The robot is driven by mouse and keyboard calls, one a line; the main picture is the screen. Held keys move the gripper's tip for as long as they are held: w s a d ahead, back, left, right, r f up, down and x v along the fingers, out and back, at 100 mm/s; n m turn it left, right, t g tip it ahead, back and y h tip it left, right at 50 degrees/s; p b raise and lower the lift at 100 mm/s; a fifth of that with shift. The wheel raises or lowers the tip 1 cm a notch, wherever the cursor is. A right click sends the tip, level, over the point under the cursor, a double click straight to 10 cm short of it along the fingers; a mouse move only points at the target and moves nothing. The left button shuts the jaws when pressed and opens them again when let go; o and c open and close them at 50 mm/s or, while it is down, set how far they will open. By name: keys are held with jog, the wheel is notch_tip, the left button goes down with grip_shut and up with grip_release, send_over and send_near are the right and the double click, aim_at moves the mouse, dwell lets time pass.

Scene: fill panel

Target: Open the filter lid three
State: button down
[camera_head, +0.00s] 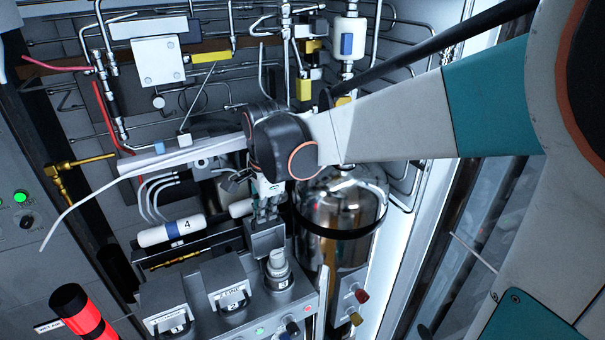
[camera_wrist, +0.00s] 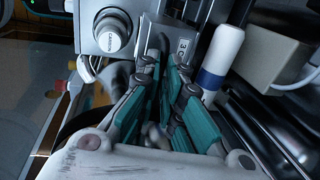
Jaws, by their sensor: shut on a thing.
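Filter lid three (camera_head: 266,241) is a grey lid standing raised at the right end of the filter row. Its label with a 3 (camera_wrist: 183,47) shows in the wrist view, close to the fingertips. Below the lid, a round pale filter cap (camera_head: 277,263) is uncovered; it also shows at the upper left of the wrist view (camera_wrist: 111,35). My gripper (camera_head: 268,214) comes down from above and is shut on the raised lid. In the wrist view, its teal-padded fingers (camera_wrist: 164,68) close in at the lid, hiding part of it.
Filter lids one (camera_head: 170,316) and two (camera_head: 229,295) lie shut at the left. A white cylinder marked 4 (camera_head: 168,233) lies behind them. A shiny metal tank (camera_head: 343,205) stands close at the right. Pipes crowd the back wall.

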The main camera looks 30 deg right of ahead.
jog(key=s, duration=0.2)
jog(key=shift+s, duration=0.3)
jog(key=c, duration=1.8)
grip_release()
jog(key=shift+w+f, duration=0.1)
jog(key=shift+o, duration=0.2)
jog(key=v, duration=1.2)
